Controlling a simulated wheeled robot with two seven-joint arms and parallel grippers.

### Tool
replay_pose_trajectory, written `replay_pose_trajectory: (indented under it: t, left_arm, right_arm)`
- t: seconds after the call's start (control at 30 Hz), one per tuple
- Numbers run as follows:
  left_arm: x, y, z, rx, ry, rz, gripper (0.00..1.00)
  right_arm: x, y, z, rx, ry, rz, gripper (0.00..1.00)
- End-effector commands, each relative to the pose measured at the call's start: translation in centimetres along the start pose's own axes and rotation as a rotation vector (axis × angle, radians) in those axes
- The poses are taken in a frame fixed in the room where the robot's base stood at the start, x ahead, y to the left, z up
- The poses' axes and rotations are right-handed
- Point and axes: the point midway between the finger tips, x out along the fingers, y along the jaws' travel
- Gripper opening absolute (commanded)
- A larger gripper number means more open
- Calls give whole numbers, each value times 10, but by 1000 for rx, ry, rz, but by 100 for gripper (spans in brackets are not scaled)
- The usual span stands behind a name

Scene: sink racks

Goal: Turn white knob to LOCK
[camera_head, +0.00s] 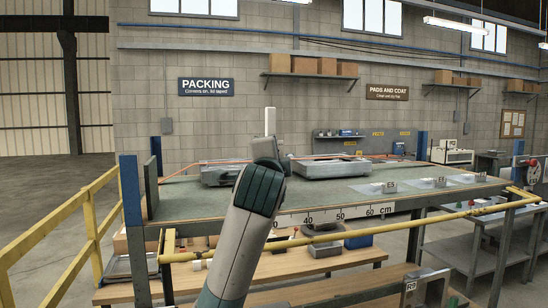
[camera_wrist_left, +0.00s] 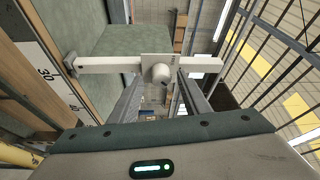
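In the left wrist view a round white knob (camera_wrist_left: 161,72) sits on a pale plate (camera_wrist_left: 150,62) fixed to a white bar (camera_wrist_left: 100,65). Small dark marking at the plate's right edge is too small to read. My left gripper (camera_wrist_left: 160,86) is open, its two grey fingers apart on either side below the knob; I cannot tell whether either touches it. In the head view one of my arms rises from the bottom middle; its gripper cannot be made out, and I cannot pick out the knob there. My right gripper is not in view.
A green-topped workbench (camera_head: 210,194) carries a centimetre scale (camera_head: 350,212) along its front edge. Grey metal trays (camera_head: 333,167) lie on it. A yellow rail (camera_head: 350,238) runs along the front. A plate marked R9 (camera_head: 425,287) stands at lower right. Open floor lies at left.

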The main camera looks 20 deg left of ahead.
Motion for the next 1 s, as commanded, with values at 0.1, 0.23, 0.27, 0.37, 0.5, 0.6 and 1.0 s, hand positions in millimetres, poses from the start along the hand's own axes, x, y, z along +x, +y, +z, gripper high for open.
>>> replay_pose_trajectory:
  t: [0.1, 0.23, 0.27, 0.37, 0.5, 0.6, 1.0]
  left_arm:
    - [0, 0, 0, -1, 0, -1, 43]
    - [-1, -1, 0, -1, 1, -2, 43]
    - [-2, 0, 0, -1, 1, -2, 43]
    - [-6, 0, 0, -2, 1, -3, 43]
    - [-18, 1, 0, -2, 1, -4, 43]
    - [-32, 2, 0, -2, 2, -5, 43]
    - [-112, 3, 0, -2, 4, -7, 43]
  right_arm:
    - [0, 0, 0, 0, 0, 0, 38]
    - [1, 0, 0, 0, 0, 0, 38]
    - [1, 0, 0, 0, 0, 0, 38]
    - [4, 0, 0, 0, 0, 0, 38]
    - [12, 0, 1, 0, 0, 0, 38]
    - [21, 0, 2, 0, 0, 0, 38]
    - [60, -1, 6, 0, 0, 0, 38]
